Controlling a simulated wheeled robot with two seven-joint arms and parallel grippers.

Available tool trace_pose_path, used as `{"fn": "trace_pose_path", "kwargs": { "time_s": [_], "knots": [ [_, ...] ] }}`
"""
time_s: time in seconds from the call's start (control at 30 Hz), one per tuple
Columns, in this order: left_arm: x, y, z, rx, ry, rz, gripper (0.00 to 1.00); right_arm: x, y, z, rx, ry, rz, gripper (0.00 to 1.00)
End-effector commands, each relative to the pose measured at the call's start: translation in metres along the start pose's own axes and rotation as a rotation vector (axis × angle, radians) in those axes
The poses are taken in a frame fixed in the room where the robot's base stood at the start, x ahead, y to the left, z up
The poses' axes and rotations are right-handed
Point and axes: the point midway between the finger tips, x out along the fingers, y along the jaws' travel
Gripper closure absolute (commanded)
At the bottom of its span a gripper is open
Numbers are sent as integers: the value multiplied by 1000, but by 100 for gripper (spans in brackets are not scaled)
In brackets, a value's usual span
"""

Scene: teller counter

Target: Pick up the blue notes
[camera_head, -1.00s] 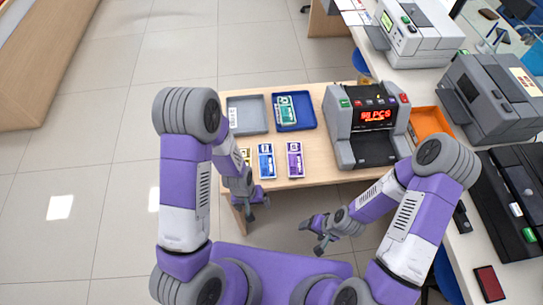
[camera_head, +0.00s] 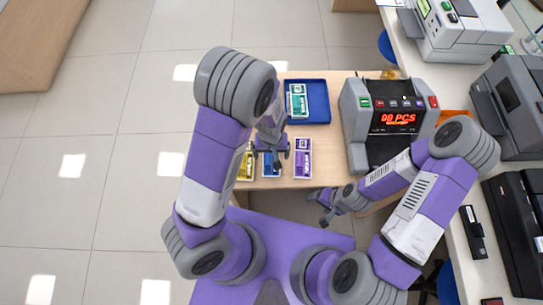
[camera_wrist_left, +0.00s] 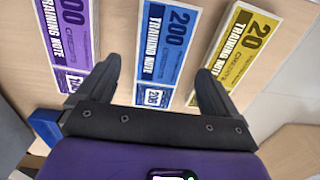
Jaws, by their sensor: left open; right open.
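The blue notes (camera_head: 271,170) lie flat on the wooden table, between the yellow notes (camera_head: 246,165) and the purple notes (camera_head: 303,158). My left gripper (camera_head: 271,153) is open above the blue notes and partly hides them in the head view. In the left wrist view the blue notes (camera_wrist_left: 166,45) show between the open fingers of my left gripper (camera_wrist_left: 160,70); the jaws hold nothing. The purple notes (camera_wrist_left: 68,40) are left of the fingers there, and the yellow notes (camera_wrist_left: 240,45) right. My right gripper (camera_head: 322,208) is open and empty near the table's front edge.
A blue tray (camera_head: 320,118) with green notes (camera_head: 298,103) stands at the back of the table. A grey counting machine (camera_head: 375,151) with a red display stands to its right. An orange tray (camera_head: 455,115) is partly hidden behind my right arm.

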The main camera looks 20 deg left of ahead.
Motion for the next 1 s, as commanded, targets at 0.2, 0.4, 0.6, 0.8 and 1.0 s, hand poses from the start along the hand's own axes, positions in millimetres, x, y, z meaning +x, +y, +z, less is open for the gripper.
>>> {"fn": "trace_pose_path", "kwargs": {
  "time_s": [0.2, 0.4, 0.6, 0.8, 1.0],
  "knots": [
    [26, 0, 0, 1, 0, 0, 6, 9, 3, 0, 0, 0, 0, 26],
    [25, 0, 0, 1, 1, 1, 11, 8, 3, 0, 0, 0, 0, 26],
    [25, 0, 0, 1, 1, 1, 42, 8, 3, 0, 0, 0, 0, 26],
    [25, 0, 0, 1, 1, 1, 67, 8, 3, 0, 0, 0, 0, 26],
    [23, 0, 0, 1, 1, 1, 67, 7, 3, 0, 0, 0, 0, 26]
  ]
}}
